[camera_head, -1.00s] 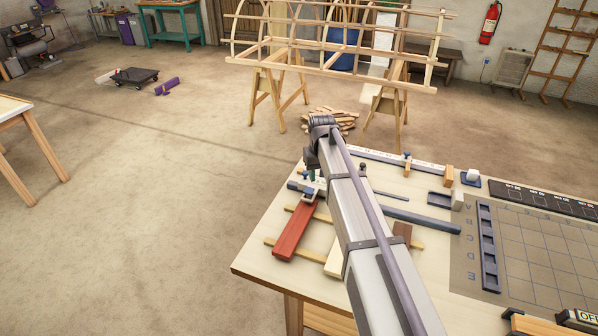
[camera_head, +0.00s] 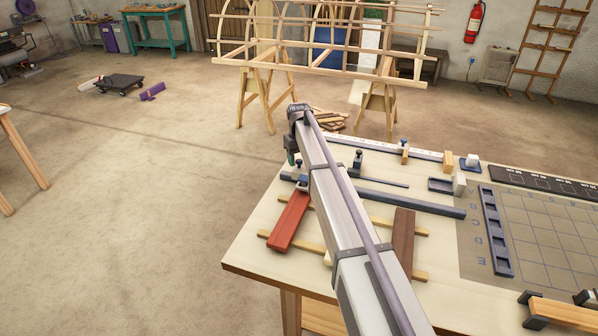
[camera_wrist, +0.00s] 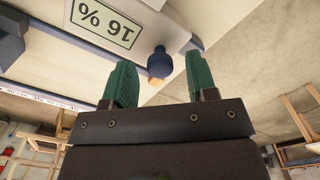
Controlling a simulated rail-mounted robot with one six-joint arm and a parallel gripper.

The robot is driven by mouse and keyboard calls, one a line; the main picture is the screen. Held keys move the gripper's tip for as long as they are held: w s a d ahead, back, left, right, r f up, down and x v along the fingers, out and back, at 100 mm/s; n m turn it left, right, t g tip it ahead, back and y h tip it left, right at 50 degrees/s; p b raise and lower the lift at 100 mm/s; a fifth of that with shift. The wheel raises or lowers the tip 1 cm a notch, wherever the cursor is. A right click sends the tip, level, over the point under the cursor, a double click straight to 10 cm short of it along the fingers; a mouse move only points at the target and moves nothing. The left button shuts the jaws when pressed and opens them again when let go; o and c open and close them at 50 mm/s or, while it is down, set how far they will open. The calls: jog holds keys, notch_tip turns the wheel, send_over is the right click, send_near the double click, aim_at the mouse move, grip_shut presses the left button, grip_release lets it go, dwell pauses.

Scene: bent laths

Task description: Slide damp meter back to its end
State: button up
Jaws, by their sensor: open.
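The damp meter shows in the wrist view as a pale body with a "16 %" display (camera_wrist: 102,23), upside down in the picture. A dark blue knob (camera_wrist: 161,64) with a tan tip shows near its edge, in the gap between my gripper's fingers. I cannot tell whether the fingers are around it or short of it. My gripper (camera_wrist: 162,84) has two green fingers, spread apart with nothing clamped. In the head view my gripper (camera_head: 292,158) is over the table's far left edge, close to a small blue-knobbed piece (camera_head: 302,182) at the left end of a dark rail (camera_head: 415,204).
A red lath (camera_head: 289,220) and a dark brown lath (camera_head: 403,242) lie across pale battens on the table (camera_head: 255,245). A white ruler strip (camera_head: 375,147) runs along the back. A slotted dark tray (camera_head: 497,232) and gridded mat (camera_head: 535,230) fill the right. My arm hides the middle.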

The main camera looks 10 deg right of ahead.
jog(key=shift+f, duration=0.2)
grip_shut()
dwell(0.4)
